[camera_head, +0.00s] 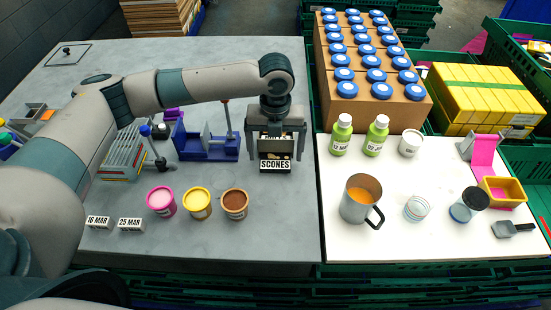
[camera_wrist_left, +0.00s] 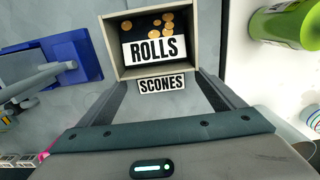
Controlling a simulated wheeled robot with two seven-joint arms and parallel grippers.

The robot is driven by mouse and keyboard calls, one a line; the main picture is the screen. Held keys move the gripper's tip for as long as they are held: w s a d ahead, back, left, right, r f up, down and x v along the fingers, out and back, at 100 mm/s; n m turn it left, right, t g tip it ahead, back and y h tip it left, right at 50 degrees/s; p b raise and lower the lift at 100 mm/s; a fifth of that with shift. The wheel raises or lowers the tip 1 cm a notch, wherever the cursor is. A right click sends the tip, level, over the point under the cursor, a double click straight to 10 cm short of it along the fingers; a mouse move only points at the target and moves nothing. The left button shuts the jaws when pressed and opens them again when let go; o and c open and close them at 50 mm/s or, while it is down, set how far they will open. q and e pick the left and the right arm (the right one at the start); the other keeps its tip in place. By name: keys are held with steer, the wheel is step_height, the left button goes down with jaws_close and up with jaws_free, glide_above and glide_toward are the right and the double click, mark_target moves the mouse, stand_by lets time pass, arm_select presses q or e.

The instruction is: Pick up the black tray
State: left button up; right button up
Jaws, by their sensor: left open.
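In the left wrist view the box has a pale rim (camera_wrist_left: 108,45) and a dark, black-looking inside (camera_wrist_left: 128,29). Several round golden pieces and a ROLLS label (camera_wrist_left: 154,50) are in it. I cannot tell whether the dark part is a separate tray. My left gripper (camera_head: 275,150) is open, pointing down, with its fingers to either side of the box's front. The fingers hide part of the box in the head view.
A blue holder (camera_head: 208,147) stands close left of the gripper. Pink, yellow and brown tubs (camera_head: 198,204) sit in front to the left. Green bottles (camera_head: 342,135) and a grey mug (camera_head: 357,205) stand on the white table to the right. The grey table directly in front of the box is clear.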

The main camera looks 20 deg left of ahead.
arm_select(q)
steer(key=shift+f, duration=1.05)
steer(key=c, duration=1.2)
